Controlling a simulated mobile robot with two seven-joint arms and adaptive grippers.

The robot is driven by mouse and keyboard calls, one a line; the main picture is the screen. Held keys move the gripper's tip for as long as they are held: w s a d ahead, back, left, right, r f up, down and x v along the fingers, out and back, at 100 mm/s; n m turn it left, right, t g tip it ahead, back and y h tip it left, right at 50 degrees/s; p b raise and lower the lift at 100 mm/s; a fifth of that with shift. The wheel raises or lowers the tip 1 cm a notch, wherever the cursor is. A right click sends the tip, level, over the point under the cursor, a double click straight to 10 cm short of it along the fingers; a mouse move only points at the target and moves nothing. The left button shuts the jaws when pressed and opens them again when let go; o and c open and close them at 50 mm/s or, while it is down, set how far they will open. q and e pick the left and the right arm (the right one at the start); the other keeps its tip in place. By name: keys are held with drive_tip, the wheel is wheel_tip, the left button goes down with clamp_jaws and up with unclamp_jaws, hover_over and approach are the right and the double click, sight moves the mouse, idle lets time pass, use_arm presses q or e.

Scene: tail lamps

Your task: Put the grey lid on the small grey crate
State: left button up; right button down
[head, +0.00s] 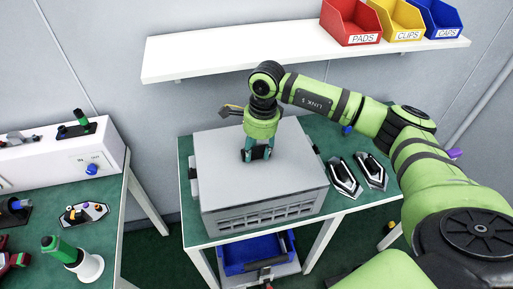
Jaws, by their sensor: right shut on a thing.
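The grey crate (265,216) stands on the green-topped table in the middle of the head view, its slotted front facing me. The flat grey lid (225,175) covers the top of the crate, roughly lined up with its edges. I cannot tell whether it rests fully on the rim or is held slightly above. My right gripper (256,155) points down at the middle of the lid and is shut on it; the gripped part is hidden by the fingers. My left gripper is not in view.
Two lamp-like parts (345,178) lie right of the crate. A blue bin (240,258) sits on the shelf below. A white wall shelf (230,55) holds red, yellow and blue bins behind. A left table (108,215) carries a white box and several small parts.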

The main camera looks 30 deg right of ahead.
drive_tip(key=shift+b, duration=0.4)
idle(0.6)
drive_tip(key=shift+f, duration=0.1)
drive_tip(key=shift+f+b, duration=0.9)
drive_tip(key=shift+b, duration=0.05)
drive_tip(key=c, duration=0.6)
unclamp_jaws()
drive_tip(key=r, duration=0.8)
drive_tip(key=d+r, duration=0.1)
drive_tip(key=r, duration=0.3)
drive_tip(key=shift+s, duration=0.25)
